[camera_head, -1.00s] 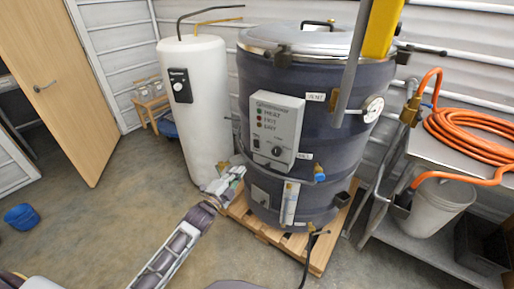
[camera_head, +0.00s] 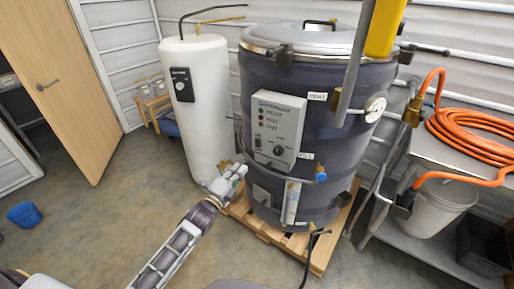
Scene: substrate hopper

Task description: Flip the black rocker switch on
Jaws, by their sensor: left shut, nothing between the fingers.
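The grey control box (camera_head: 287,109) is mounted on the front of the dark hopper drum (camera_head: 340,150). It has several small indicator lights and a round black knob (camera_head: 278,150). The small black rocker switch (camera_head: 259,141) sits at the lower left of the box; its on or off position is too small to tell. My left gripper (camera_head: 239,170) is shut and empty, just below and left of the control box, in front of the gap between the drum and the white tank. It appears apart from the switch. My right gripper is not in view.
The drum stands on a wooden pallet (camera_head: 318,258). A white cylindrical tank (camera_head: 205,125) stands to its left. A metal bench (camera_head: 440,150) with an orange hose (camera_head: 470,130) is at right.

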